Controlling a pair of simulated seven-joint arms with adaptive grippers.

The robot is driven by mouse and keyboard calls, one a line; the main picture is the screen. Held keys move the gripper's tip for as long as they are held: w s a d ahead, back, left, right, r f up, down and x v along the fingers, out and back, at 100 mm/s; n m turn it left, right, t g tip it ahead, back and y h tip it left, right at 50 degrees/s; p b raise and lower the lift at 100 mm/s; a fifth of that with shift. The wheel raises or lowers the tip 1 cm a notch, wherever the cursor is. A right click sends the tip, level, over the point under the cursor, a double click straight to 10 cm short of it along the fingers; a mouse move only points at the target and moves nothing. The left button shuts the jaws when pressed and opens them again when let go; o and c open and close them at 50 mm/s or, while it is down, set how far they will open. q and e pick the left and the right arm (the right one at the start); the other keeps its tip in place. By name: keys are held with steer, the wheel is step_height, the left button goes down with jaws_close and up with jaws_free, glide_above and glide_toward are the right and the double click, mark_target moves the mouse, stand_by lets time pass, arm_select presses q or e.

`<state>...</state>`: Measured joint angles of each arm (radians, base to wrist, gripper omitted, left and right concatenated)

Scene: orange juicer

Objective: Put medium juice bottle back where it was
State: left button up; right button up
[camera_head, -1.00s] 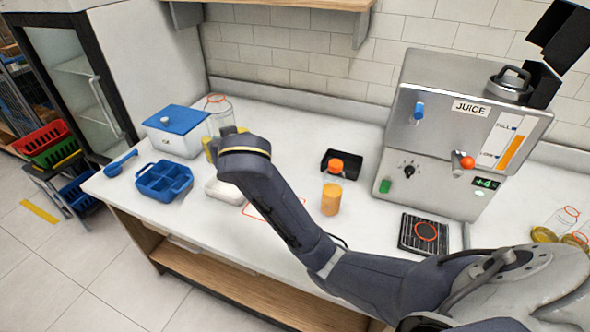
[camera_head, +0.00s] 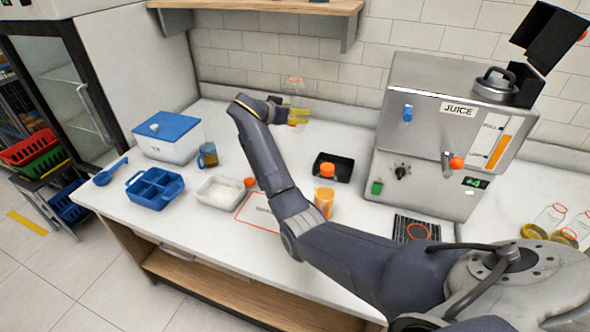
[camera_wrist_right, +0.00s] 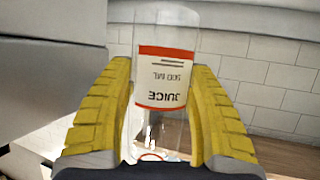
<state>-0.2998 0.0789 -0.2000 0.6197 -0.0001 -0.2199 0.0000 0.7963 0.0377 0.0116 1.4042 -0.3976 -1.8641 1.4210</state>
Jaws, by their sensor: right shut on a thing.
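My right gripper (camera_head: 298,117) has yellow fingers and is shut on a clear juice bottle (camera_head: 295,86) above the rear of the counter. In the right wrist view, the bottle (camera_wrist_right: 168,75) stands between both fingers, its red-edged label reading "JUICE" and "500 ML" upside down. I cannot tell whether its base touches the counter. My left gripper is not in view.
The steel juicer (camera_head: 440,120) stands right, above a dark drip grate (camera_head: 400,228). The rear counter is largely clear.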

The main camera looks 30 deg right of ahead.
step_height(320, 180, down, 20)
steer(key=shift+d+r, duration=0.1)
steer(key=shift+r, duration=0.15)
stand_by(0.5)
steer(key=shift+f, duration=0.15)
steer(key=o, duration=1.6)
steer(key=shift+c, duration=0.2)
steer(key=v, duration=1.2)
steer(key=shift+r, duration=0.2)
steer(key=shift+w, duration=0.1)
